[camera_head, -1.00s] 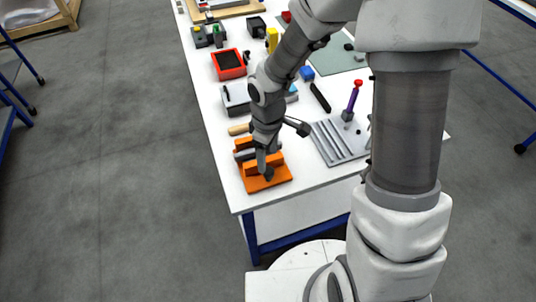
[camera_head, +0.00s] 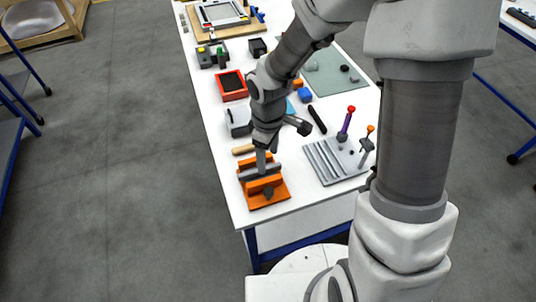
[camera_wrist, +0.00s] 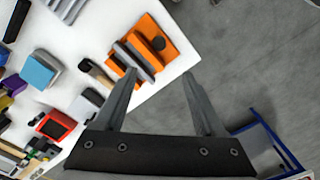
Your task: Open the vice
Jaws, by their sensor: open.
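The orange vice (camera_head: 272,201) stands at the near left corner of the white table. A grey bar lies between its orange blocks, and a dark round knob (camera_head: 268,192) sits at its near end. In the wrist view the vice (camera_wrist: 170,27) is at the top centre, with the knob (camera_wrist: 158,43) facing the camera. My gripper (camera_head: 261,170) is over the far half of the vice in the head view. In the wrist view my gripper (camera_wrist: 159,77) is open, with nothing between its fingers, and the left fingertip appears close to the vice's edge. Contact cannot be told.
A wooden-coloured handle (camera_head: 243,150) lies just behind the vice. A grey ridged plate (camera_head: 328,160) with upright tools is to its right. A red box (camera_head: 232,84) and other items stand farther back. The floor left of the table (camera_head: 228,180) is clear.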

